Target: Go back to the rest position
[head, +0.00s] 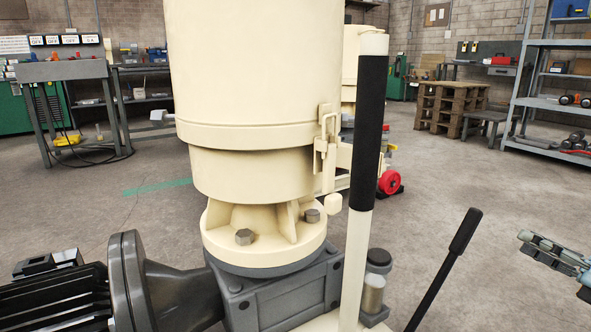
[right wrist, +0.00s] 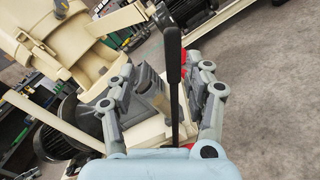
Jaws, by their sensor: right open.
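My right gripper (head: 553,258) shows at the right edge of the head view, partly cut off by the frame. Its two grey fingers are spread with nothing between them, as the right wrist view (right wrist: 167,70) also shows. A thin lever with a black grip (head: 461,233) stands tilted just left of the gripper in the head view, with a gap between them. In the right wrist view a dark lever (right wrist: 174,65) lines up with the space between the fingers. My left gripper is in neither view.
A cream pellet mill (head: 250,90) with a grey gearbox (head: 280,290) and a dark motor (head: 55,295) fills the near middle. A tall cream lever with a black grip (head: 370,120) stands before it.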

